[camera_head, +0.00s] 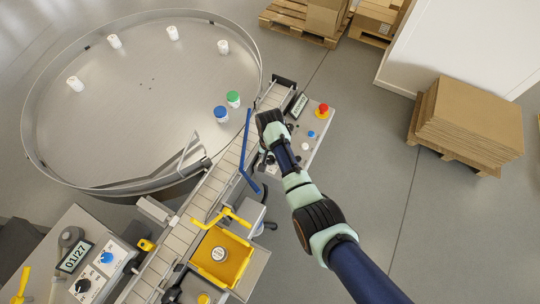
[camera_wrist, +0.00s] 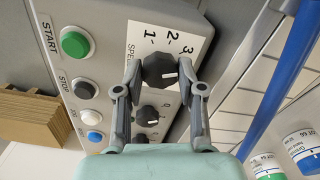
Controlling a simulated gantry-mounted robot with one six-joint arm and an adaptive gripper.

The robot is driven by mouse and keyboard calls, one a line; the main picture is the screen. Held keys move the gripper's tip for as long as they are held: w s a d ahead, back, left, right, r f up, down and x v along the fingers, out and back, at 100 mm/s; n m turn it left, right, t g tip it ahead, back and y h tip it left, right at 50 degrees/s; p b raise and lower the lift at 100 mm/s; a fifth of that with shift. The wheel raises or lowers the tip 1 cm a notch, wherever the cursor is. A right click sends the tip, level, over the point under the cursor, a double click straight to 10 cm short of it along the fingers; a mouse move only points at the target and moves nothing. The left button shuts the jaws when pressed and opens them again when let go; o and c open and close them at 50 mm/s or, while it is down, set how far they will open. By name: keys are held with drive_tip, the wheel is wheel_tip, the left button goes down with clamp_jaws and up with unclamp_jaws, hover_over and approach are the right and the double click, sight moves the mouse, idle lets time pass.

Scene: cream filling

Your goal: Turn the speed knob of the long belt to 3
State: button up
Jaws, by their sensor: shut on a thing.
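The speed knob (camera_wrist: 158,71) is a round black dial with a white pointer mark, on a grey control panel in the wrist view. A white label (camera_wrist: 168,38) beside it reads SPEED, 1, 2, 3. The pointer mark faces right, on the side where the 3 is; its exact setting is hard to tell. My gripper (camera_wrist: 160,73) is shut on this knob, one finger on each side. In the head view the panel (camera_head: 312,140) stands beside the long belt (camera_head: 225,172), and my wrist hides the knob.
A red emergency button (camera_head: 323,108) tops the panel. A blue guide rail (camera_head: 246,150) runs along the belt. A round table (camera_head: 140,110) holds several bottles.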

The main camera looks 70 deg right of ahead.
drive_tip(key=shift+n+p, duration=0.55)
drive_tip(key=shift+n, duration=1.05)
drive_tip(key=o, duration=1.1)
drive_tip(key=shift+o, duration=0.2)
wheel_tip(320, 180, up, 12)
